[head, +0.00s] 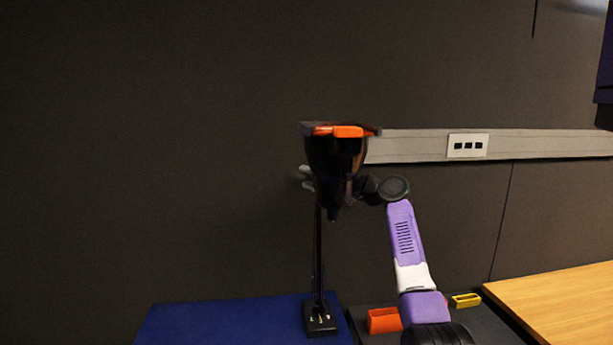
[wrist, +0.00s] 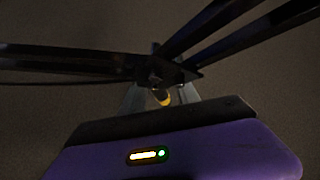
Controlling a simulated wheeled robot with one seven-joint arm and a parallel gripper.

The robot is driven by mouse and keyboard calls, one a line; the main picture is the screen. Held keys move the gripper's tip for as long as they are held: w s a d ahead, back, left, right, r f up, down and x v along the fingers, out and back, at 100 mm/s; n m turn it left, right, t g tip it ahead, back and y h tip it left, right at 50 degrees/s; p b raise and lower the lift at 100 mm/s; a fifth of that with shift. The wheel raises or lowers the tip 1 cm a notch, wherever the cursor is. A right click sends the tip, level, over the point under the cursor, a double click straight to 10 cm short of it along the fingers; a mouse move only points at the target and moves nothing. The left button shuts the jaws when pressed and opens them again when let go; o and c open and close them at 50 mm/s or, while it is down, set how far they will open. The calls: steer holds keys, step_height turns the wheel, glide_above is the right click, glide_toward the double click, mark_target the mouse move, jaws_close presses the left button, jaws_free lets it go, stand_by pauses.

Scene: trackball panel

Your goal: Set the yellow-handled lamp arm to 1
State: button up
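The dark lamp (head: 318,255) has a thin upright post on a small black base. Its black shade (head: 330,155) hangs near the top. In the wrist view, dark lamp arm bars (wrist: 75,64) meet at a joint just ahead of my gripper. The yellow handle (wrist: 162,97) shows between my grey fingers, close to the palm. My gripper (head: 307,178) is mostly hidden behind the shade in the head view, with grey parts showing at its left. The wrist view shows the fingers (wrist: 156,60) on either side of the joint; whether they grip is unclear.
A blue mat (head: 215,325) lies left of the lamp base. An orange open box (head: 384,320) and a small yellow box (head: 466,300) sit on the dark surface at right. A wooden table (head: 560,305) is at far right. A wall rail (head: 420,147) runs behind.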

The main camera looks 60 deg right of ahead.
steer(key=shift+w, duration=0.7)
jaws_close()
steer(key=shift+f, duration=0.1)
stand_by(0.9)
